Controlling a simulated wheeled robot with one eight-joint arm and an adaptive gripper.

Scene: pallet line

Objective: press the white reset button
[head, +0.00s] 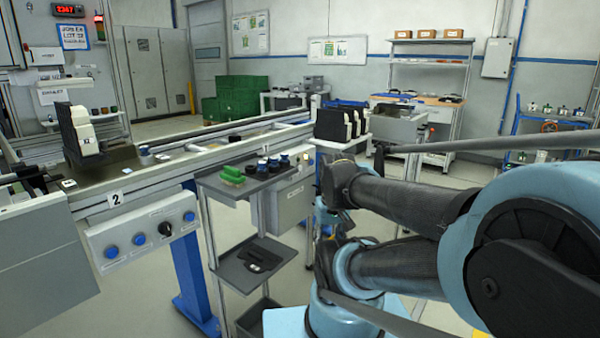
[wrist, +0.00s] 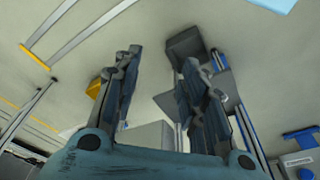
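I cannot make out a white reset button in either view. In the head view, a grey control panel (head: 150,232) labelled 2 hangs on the near side of the conveyor. My arm fills the right of the head view.
A small tiered cart (head: 245,270) with green and dark parts on top stands in front of the conveyor (head: 215,150). Dark and white cases stand on the conveyor's left end (head: 80,130). Green crates (head: 240,98) stand behind. Some floor is free around the cart.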

